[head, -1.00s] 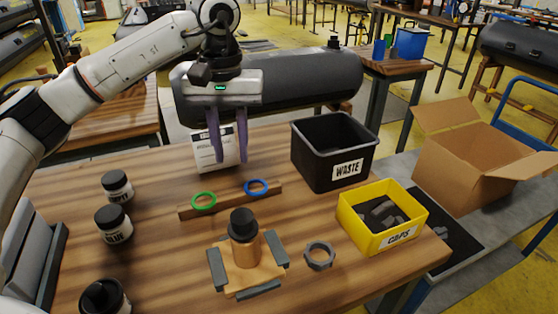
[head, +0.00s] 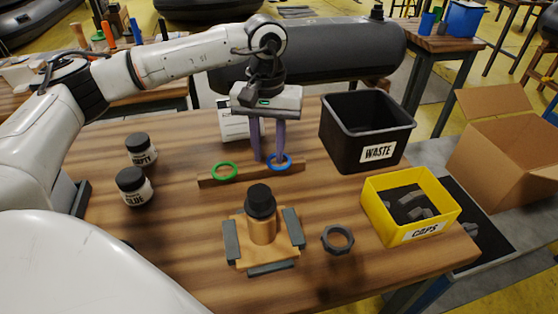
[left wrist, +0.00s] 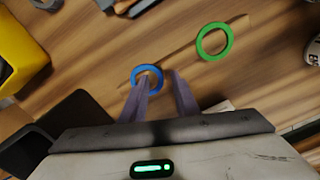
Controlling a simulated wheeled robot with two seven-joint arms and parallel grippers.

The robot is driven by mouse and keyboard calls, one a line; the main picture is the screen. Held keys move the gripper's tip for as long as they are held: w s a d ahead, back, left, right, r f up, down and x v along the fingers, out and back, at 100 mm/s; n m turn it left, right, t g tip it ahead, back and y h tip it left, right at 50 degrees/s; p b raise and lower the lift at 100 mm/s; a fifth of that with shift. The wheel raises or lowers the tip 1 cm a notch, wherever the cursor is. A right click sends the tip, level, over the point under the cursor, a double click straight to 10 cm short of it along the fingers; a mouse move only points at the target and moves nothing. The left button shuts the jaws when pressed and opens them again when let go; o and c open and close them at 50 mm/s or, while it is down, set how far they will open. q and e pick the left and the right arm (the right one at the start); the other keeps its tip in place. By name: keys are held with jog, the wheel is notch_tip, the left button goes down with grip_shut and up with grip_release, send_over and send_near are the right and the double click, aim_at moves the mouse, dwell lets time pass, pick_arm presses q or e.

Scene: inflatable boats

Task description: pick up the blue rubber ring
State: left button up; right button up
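The blue rubber ring (head: 288,159) lies on a wooden strip (head: 240,173) on the workbench, at its right end; a green ring (head: 224,171) lies near its left end. My left gripper (head: 268,161) points down just behind the strip, its two purple fingers apart with nothing gripped between them. One finger overlaps the blue ring in the head view. In the left wrist view, a fingertip also covers part of the blue ring (left wrist: 136,72), and the other finger is to its right. I cannot tell whether that finger touches the ring. My right gripper is not in view.
A black waste bin (head: 335,135) stands right of the gripper, with a yellow caps box (head: 395,224) in front of it. A wooden fixture with a black-capped post (head: 262,228) and a grey nut (head: 338,239) are nearer. Two jars (head: 134,188) stand at left.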

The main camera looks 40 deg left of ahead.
pick_arm(q)
jog(key=shift+f, duration=0.15)
dwell(0.3)
grip_shut()
